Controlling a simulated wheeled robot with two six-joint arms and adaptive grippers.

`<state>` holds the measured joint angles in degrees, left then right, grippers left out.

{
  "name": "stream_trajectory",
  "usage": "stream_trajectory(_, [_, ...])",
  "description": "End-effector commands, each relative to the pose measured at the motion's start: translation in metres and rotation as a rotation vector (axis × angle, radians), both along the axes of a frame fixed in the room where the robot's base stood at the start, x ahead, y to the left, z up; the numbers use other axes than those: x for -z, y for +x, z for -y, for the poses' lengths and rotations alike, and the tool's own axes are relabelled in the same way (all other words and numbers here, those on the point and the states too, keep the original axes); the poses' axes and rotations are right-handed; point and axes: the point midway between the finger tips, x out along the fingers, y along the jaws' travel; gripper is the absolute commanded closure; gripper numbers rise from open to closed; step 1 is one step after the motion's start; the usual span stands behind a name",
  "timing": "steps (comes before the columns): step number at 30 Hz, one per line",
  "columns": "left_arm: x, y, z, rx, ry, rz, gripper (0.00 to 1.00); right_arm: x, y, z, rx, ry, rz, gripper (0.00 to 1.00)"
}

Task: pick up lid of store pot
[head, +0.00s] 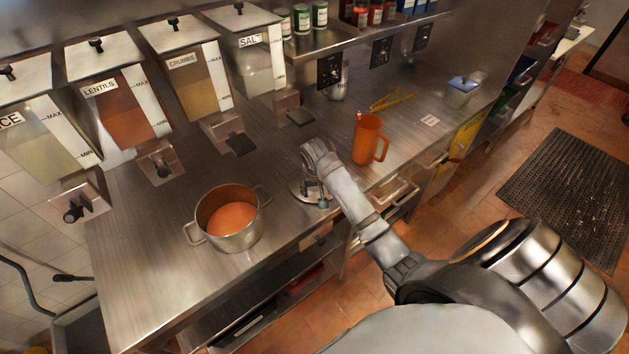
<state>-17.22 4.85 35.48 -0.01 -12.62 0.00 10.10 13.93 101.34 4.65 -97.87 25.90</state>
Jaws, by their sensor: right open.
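The steel pot (194,233) stands on the counter without a cover, with two side handles and an orange-brown content inside. A round steel lid (298,187) lies flat on the counter to the right of the pot, near the front edge. My right gripper (316,190) points down over the lid, open. Its fingers are around or very near the lid's knob, and I cannot tell whether they touch it. The gripper and arm hide part of the lid. My left gripper is not in view.
An orange jug (368,141) stands right of my right arm. Dispensers of lentils (117,101), crumbs (188,80) and salt (256,65) line the back, their spouts over the counter. Yellow tongs (392,100) and a blue-lidded container (462,88) lie farther right. The counter (150,270) is clear around the pot.

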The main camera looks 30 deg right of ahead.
Motion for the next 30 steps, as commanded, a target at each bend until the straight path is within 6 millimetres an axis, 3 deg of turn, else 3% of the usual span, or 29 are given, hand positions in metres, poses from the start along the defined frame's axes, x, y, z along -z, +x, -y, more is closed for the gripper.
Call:
stream_trajectory(1, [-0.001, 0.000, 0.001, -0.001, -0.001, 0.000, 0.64, -0.014, 0.015, 0.008, 0.044, 0.003, 0.008, 0.43])
stream_trajectory(6, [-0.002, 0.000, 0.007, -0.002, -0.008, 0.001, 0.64, -0.054, 0.051, 0.029, 0.194, 0.031, 0.015, 0.43])
stream_trajectory(11, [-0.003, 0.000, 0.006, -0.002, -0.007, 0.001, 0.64, -0.070, 0.062, 0.037, 0.257, 0.046, 0.015, 0.43])
stream_trajectory(15, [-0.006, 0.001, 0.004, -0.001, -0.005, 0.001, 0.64, -0.065, 0.063, 0.038, 0.259, 0.046, 0.011, 0.43])
stream_trajectory(24, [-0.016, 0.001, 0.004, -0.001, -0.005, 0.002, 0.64, -0.022, 0.072, 0.045, 0.257, 0.045, 0.013, 0.43])
stream_trajectory(30, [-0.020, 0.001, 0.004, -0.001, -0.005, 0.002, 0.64, -0.015, 0.075, 0.046, 0.256, 0.045, 0.012, 0.43])
